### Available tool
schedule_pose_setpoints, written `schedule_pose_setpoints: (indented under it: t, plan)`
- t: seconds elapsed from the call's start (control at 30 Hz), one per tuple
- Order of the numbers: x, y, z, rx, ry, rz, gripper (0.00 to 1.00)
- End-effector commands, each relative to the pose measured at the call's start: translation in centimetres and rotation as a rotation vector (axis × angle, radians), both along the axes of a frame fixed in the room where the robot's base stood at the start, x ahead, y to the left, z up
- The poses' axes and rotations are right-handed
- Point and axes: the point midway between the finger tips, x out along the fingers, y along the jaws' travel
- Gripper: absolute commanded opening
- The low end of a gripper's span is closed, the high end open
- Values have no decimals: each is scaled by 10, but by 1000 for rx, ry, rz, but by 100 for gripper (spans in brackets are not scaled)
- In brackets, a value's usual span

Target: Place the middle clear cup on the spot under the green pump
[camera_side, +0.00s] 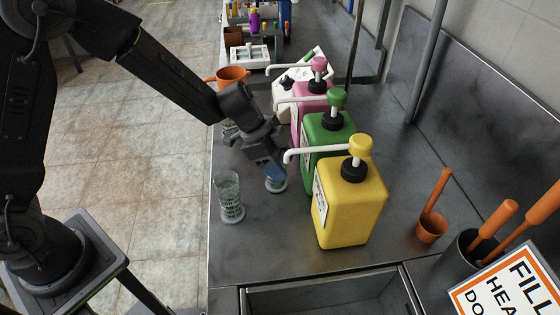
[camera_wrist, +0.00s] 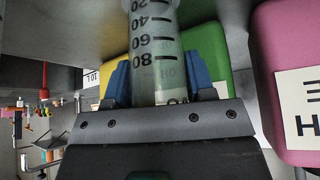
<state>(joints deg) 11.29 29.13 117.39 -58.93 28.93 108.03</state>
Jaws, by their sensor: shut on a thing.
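My gripper (camera_side: 268,168) has blue fingertips and is shut on a clear cup with dark scale marks, the middle one. The cup fills the space between the fingers in the wrist view (camera_wrist: 155,45); its lower end shows below the fingers in the side view (camera_side: 276,186). The green pump bottle (camera_side: 328,140) stands just right of the gripper, its white spout reaching left above it. Green also shows right behind the cup in the wrist view (camera_wrist: 208,42). The spot under the spout is hidden by my gripper. I cannot tell whether the cup touches the table.
A second clear cup (camera_side: 229,197) stands left of the held one; another (camera_side: 230,132) is partly hidden behind my gripper. The yellow bottle (camera_side: 350,205) is close in front, the pink bottle (camera_side: 312,97) behind. An orange cup (camera_side: 233,76) stands farther back. The table's front left is clear.

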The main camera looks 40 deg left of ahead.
Motion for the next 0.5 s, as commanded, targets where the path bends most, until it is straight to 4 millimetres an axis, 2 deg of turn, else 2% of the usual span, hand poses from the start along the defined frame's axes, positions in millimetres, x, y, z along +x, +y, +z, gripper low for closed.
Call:
schedule_pose_setpoints:
  t: [0.1, 0.13, 0.2, 0.4, 0.5]
  plan:
    - [0, 0, -3, 0, 0, 1, 27]
    - [0, 0, -3, 0, 0, 1, 51]
    - [0, 0, -3, 0, 0, 1, 57]
    - [0, 0, -3, 0, 0, 0, 75]
    - [0, 0, -3, 0, 0, 0, 75]
